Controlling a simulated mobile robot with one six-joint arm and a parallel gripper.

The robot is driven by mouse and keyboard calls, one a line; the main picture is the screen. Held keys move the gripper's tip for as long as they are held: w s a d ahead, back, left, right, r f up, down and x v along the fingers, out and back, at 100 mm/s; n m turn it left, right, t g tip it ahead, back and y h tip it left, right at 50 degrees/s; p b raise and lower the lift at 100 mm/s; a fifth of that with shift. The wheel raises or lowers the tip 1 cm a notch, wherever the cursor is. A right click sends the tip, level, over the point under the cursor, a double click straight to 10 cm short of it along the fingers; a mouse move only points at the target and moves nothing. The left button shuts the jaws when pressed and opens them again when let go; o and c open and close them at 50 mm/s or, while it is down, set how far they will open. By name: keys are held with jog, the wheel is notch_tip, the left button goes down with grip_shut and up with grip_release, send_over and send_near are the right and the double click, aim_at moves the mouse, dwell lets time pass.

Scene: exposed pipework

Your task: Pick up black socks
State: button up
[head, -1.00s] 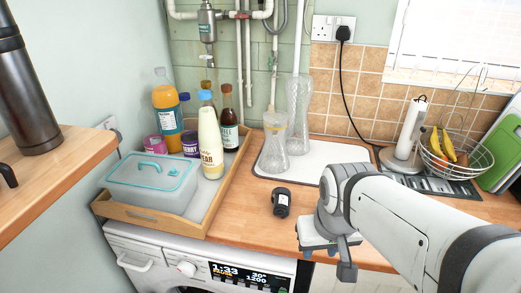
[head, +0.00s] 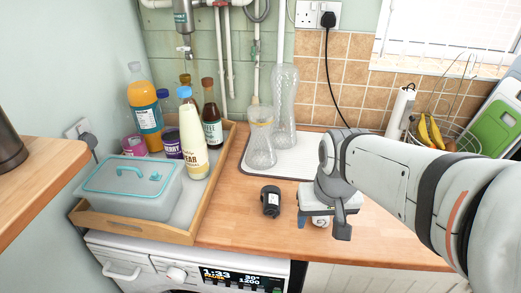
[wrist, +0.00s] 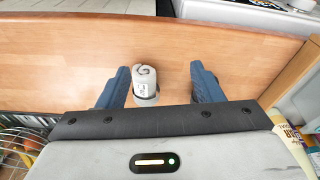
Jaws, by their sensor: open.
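A small black rolled bundle, seemingly the black socks (head: 271,201), sits on the wooden worktop in the head view, left of my gripper (head: 324,220). My gripper is open and points down over the worktop. A white-grey rolled bundle (head: 320,221) is under it, partly hidden by the gripper. In the wrist view this pale roll (wrist: 145,82) shows between the two blue fingers of my gripper (wrist: 162,80), nearer one finger, with nothing visibly gripped. The black bundle does not show in the wrist view.
A wooden tray (head: 130,227) with a lidded box and several bottles stands left. Clear glass vases (head: 261,145) stand on a white mat (head: 232,165) behind. A wire fruit basket (head: 462,142) is back right. The worktop's front edge, above a washing machine (head: 140,262), is close.

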jog(key=shift+o, duration=1.4)
jog(key=w+a+r+g+p, duration=0.1)
jog(key=w+a+p, duration=0.2)
jog(key=w, duration=0.5)
jog(key=shift+w+a+r, duration=0.25)
jog(key=shift+w+a, duration=0.1)
jog(key=shift+a, duration=0.2)
jog(key=m+g+p, duration=0.1)
jog(key=p, duration=0.2)
send_over(271, 195)
jog(key=shift+s+d+f, duration=0.15)
jog(key=shift+d+f, duration=0.05)
jog(key=shift+f, duration=0.9)
jog(key=shift+a+f, duration=0.15)
jog(key=shift+f, duration=0.1)
notch_tip(271, 195, down, 8)
jog(key=shift+a+r+p, duration=0.1)
jog(key=shift+r+p, duration=0.05)
jog(key=shift+p, duration=0.4)
jog(key=shift+c, duration=0.3)
jog(key=c, duration=1)
